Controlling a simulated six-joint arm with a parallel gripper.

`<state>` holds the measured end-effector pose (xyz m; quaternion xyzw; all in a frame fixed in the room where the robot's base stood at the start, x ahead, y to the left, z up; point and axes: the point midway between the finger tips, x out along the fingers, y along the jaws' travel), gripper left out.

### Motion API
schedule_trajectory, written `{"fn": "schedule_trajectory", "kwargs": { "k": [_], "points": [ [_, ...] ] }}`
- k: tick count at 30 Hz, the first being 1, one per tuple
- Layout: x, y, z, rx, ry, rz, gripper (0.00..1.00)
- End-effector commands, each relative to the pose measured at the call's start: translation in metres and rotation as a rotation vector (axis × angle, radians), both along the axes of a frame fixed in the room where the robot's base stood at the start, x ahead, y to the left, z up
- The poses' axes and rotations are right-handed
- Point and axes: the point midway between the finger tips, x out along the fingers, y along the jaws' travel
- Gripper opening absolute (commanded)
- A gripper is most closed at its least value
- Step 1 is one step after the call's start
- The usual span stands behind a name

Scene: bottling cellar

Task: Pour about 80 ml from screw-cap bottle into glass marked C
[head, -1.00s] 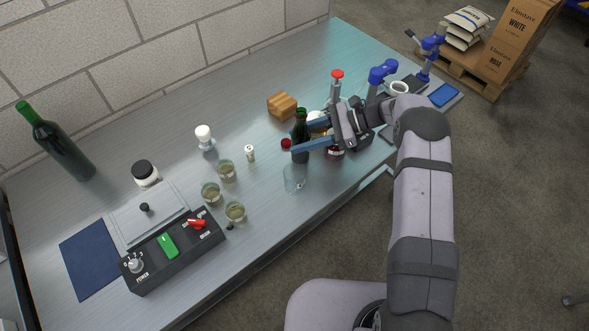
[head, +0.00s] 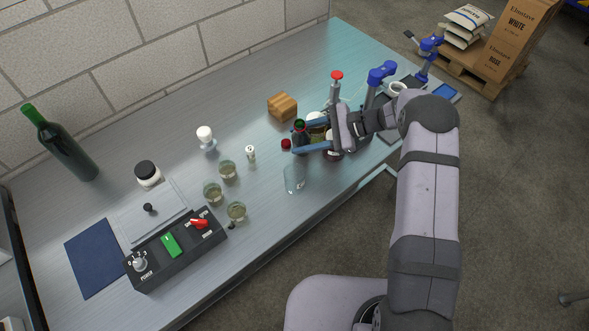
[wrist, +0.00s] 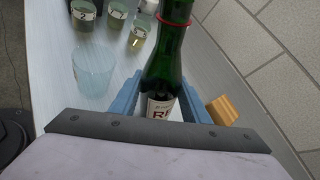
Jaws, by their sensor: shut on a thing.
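My gripper (head: 309,137) is shut on a green bottle (head: 301,138) with a red ring at its neck. In the wrist view the bottle (wrist: 163,82) sits between the blue fingers, with part of a white label showing and its top out of frame. In the head view its dark mouth faces up towards the camera, so it looks tilted. A clear, empty-looking tumbler (head: 294,179) stands in front of the bottle, apart from it; it also shows in the wrist view (wrist: 94,70). I can read no mark on it. A small red cap-like thing (head: 286,144) shows beside the bottle.
Three small glasses (head: 227,170) with pale liquid stand left of the tumbler; numbers show on some. A wooden block (head: 282,107) is behind the bottle. A dark green bottle (head: 62,145) stands far left, near a control box (head: 175,252). Other vessels crowd behind my gripper.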

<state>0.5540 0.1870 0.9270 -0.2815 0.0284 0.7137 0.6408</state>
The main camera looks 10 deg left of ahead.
Motion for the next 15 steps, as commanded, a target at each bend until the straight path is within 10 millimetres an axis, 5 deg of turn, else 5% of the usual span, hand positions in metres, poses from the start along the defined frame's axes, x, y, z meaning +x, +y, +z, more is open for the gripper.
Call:
{"fn": "schedule_trajectory", "kwargs": {
  "k": [7,15],
  "points": [
    [-0.001,0.000,0.052,-0.014,-0.160,-0.001,0.07],
    [-0.003,0.001,0.056,-0.031,-0.334,-0.001,0.07]
  ]
}}
